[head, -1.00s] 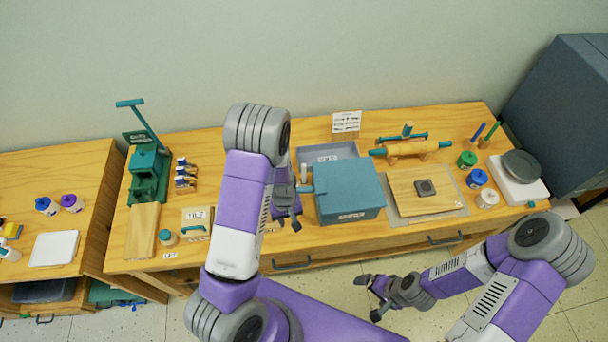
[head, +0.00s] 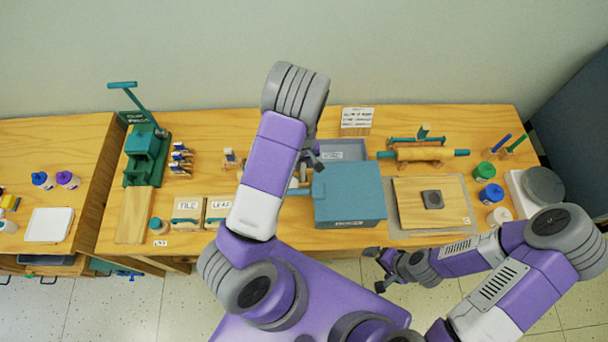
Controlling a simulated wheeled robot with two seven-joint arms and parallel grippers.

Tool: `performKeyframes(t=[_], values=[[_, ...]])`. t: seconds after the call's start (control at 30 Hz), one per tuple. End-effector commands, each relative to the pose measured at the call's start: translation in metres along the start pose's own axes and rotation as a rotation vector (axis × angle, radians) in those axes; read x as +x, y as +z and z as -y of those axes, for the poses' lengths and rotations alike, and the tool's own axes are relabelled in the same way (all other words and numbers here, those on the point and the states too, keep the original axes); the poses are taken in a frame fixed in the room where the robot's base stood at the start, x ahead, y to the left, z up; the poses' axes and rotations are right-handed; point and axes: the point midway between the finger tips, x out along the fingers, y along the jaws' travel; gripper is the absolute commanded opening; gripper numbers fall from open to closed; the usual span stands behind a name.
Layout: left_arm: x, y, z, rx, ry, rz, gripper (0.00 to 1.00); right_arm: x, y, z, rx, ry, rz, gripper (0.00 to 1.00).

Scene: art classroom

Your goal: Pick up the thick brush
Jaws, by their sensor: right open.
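No object in view is clearly the thick brush. My right gripper (head: 379,270) is open and empty, in front of the table's front edge, well short of the handles.
A rolling pin (head: 415,154) lies behind a wooden board (head: 434,203). Green (head: 484,171) and blue (head: 491,194) jars stand by a grey round wheel (head: 544,185) at the right. A teal press (head: 145,150) stands at the left. A dark cabinet (head: 580,140) stands beyond the table's right end.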

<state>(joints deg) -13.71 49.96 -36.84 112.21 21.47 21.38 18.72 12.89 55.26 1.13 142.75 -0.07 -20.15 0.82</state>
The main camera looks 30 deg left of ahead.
Motion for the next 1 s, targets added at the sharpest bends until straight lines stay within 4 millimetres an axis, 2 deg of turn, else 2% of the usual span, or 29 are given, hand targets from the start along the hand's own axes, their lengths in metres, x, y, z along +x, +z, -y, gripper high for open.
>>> performKeyframes(t=[0.1, 0.2, 0.47, 0.5, 0.7, 1.0], values=[[0.02, 0.002, 0.001, -0.001, -0.003, 0.002, 0.31, -0.001, 0.0, 0.0, 0.0, 0.0, -0.001, 1.0], [0.03, 0.002, 0.0, 0.0, -0.002, 0.002, 0.31, -0.001, 0.0, 0.0, 0.0, 0.0, -0.001, 1.0], [0.033, 0.001, -0.001, 0.001, 0.0, 0.0, 0.31, -0.001, 0.0, 0.0, 0.0, 0.0, -0.001, 1.0], [0.033, 0.001, -0.001, 0.001, 0.0, 0.0, 0.3, -0.001, 0.0, 0.0, 0.0, 0.0, -0.001, 1.0], [0.033, 0.001, 0.0, 0.001, -0.001, 0.0, 0.0, -0.001, 0.0, 0.0, 0.0, 0.0, -0.001, 1.0], [0.033, 0.001, 0.0, 0.001, 0.0, 0.0, 0.0, -0.001, 0.0, 0.0, 0.0, 0.0, -0.001, 1.0]])
